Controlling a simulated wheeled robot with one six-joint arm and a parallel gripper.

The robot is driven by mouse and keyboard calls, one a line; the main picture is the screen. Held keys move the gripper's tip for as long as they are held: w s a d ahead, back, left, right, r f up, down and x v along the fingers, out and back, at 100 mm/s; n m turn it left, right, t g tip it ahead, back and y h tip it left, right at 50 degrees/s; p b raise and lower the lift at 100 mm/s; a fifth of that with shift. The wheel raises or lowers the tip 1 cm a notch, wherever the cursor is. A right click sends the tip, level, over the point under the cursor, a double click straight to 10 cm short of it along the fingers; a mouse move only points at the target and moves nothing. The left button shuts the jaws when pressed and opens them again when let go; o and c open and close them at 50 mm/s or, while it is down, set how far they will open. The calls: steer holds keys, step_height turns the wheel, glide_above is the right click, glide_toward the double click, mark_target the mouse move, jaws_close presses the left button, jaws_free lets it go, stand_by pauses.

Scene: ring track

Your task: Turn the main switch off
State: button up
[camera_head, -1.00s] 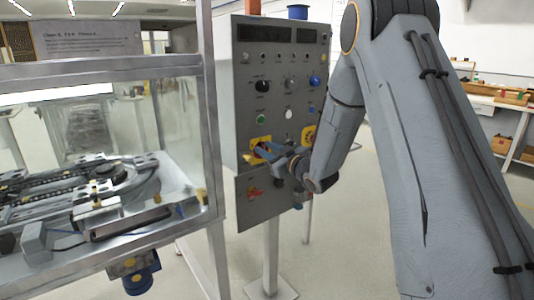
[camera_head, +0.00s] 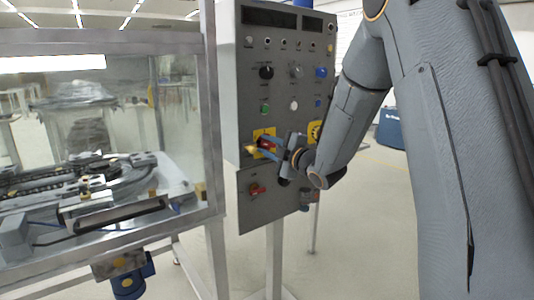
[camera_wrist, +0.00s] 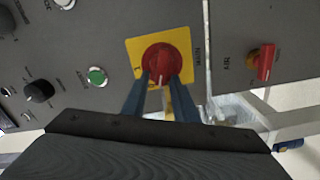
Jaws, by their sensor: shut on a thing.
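In the head view the yellow plate (camera_head: 257,133) is at the lower left of the panel, and the knob is partly hidden by my gripper. My gripper (camera_wrist: 163,84) has its two blue fingers on either side of the knob and is shut on it. In the head view my gripper (camera_head: 266,147) reaches the panel from the right. The knob's exact angle is hard to tell.
A second red switch (camera_wrist: 265,62) is on the lower panel section. A green button (camera_wrist: 96,76) and a black knob (camera_wrist: 39,91) are nearby. A glass-walled case (camera_head: 100,240) with a metal frame stands left of the panel.

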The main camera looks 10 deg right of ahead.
steer(key=shift+f+n+b, duration=0.25)
steer(key=shift+n+b, duration=0.7)
steer(key=shift+b, duration=0.05)
steer(key=shift+f+n+b, duration=0.25)
steer(key=shift+n+b, duration=0.7)
steer(key=shift+b, duration=0.05)
steer(key=o, duration=0.7)
steer(key=shift+r, duration=0.1)
steer(key=shift+s, duration=0.1)
steer(key=v, duration=0.7)
steer(key=shift+s+d, duration=0.2)
steer(key=shift+s, duration=0.15)
